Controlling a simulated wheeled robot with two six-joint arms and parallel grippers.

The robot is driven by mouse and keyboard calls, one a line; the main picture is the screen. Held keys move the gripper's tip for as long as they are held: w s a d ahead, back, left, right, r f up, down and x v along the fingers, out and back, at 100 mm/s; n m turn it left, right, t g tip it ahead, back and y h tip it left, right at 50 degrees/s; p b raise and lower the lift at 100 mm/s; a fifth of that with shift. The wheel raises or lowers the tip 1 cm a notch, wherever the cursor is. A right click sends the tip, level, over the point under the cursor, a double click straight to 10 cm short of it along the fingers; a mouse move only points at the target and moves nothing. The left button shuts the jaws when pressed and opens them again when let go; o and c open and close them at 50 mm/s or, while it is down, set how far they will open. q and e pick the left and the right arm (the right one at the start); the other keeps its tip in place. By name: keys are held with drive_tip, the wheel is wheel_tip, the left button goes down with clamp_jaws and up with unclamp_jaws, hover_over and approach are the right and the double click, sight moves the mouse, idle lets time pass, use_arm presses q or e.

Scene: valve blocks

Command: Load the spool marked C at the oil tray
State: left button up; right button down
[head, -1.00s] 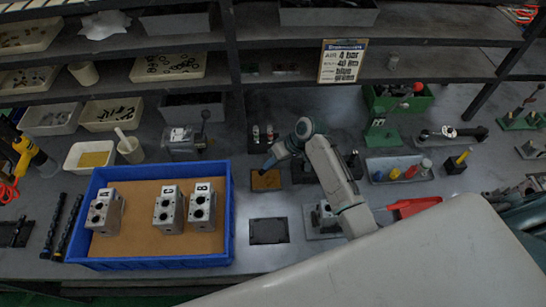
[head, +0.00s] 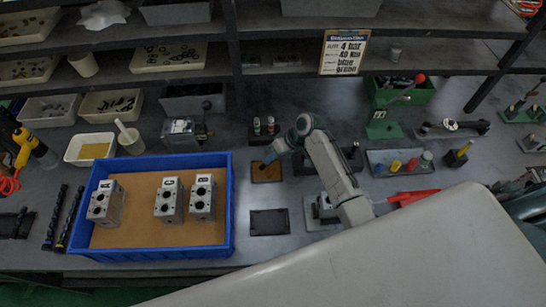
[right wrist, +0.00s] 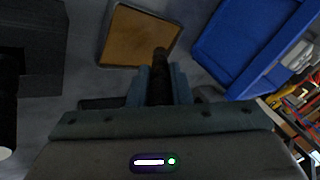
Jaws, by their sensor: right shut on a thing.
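The oil tray (head: 266,178) is a small, shallow, dark-rimmed tray with an amber bottom, on the bench right of the blue bin. My right gripper (head: 267,164) is at its far edge in the head view. In the right wrist view my right gripper (right wrist: 160,88) is shut on a dark, slim spool (right wrist: 160,62), whose tip overlaps the edge of the amber tray (right wrist: 140,38). I cannot tell whether the spool touches the tray, and no letter on it can be read. My left gripper is not in view.
The blue bin (head: 230,215) holds valve blocks, including one middle block (head: 169,201) and one right block (head: 202,198). A dark flat pad (head: 269,222) lies in front of the oil tray. A small holder with two pieces (head: 263,128) stands behind it. A tray of coloured pieces (head: 400,163) is at right.

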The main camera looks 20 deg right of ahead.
drive_tip(key=shift+f+b, duration=0.4)
drive_tip(key=shift+f, duration=0.2)
idle(0.6)
drive_tip(key=shift+f, duration=0.1)
idle(1.3)
wheel_tip(320, 180, up, 2)
drive_tip(key=shift+p, duration=0.4)
drive_tip(key=shift+r, duration=2.55)
